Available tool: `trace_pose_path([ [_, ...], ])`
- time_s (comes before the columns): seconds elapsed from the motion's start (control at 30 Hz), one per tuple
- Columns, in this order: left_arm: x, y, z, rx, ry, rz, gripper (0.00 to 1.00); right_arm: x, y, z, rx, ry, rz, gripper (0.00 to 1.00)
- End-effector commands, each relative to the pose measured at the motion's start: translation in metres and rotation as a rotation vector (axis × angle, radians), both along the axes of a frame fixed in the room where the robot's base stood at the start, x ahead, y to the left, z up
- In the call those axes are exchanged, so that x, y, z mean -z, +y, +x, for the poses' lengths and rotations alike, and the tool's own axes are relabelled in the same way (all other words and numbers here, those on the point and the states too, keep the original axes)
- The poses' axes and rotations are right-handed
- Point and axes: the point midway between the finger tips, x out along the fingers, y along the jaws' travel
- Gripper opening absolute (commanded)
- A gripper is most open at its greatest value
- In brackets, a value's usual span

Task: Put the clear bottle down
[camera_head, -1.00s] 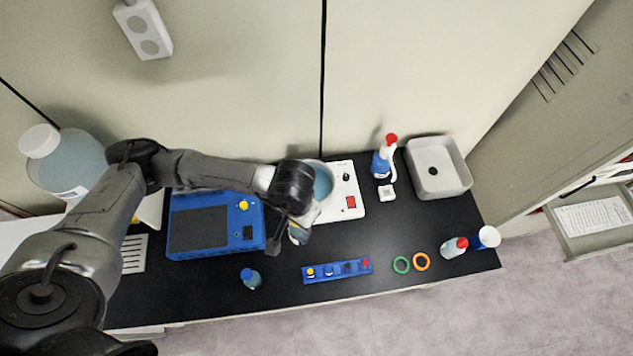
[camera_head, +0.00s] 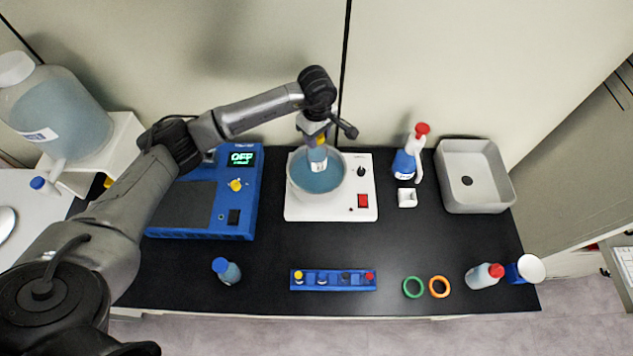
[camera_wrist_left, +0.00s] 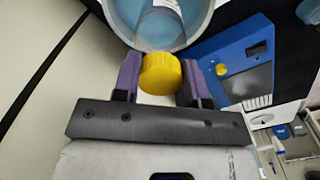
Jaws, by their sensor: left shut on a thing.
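The clear bottle (camera_head: 317,157) has a yellow cap, which shows between the fingers in the left wrist view (camera_wrist_left: 161,74). My left gripper (camera_head: 315,137) is shut on the bottle at its cap. It holds the bottle over a round basin of blue liquid (camera_head: 330,184) on a white device (camera_head: 300,213). The bottle's lower end is over or in the liquid; I cannot tell whether it touches. My right gripper is not in view.
A blue device with an "OFF" display (camera_head: 242,158) stands left of the white device. A spray bottle (camera_head: 408,160) and a grey sink (camera_head: 480,178) are on the right. A blue rack (camera_head: 333,280) lies in front.

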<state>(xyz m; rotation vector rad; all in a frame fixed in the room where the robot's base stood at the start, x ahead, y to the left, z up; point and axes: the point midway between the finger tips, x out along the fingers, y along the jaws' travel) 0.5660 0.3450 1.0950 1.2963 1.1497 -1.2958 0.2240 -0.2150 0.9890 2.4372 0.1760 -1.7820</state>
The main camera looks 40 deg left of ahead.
Motion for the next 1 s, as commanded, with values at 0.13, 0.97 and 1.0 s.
trace_pose_path([
  [0.13, 0.024, 0.003, 0.002, -0.032, 0.005, 0.0, 0.0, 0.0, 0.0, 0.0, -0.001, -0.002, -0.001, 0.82],
  [0.97, 0.101, 0.004, 0.002, -0.03, 0.0, 0.001, 0.0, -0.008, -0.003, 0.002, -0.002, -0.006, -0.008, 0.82],
  [1.0, 0.101, 0.004, 0.002, -0.029, 0.0, 0.001, 0.0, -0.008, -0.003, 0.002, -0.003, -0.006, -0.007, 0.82],
])
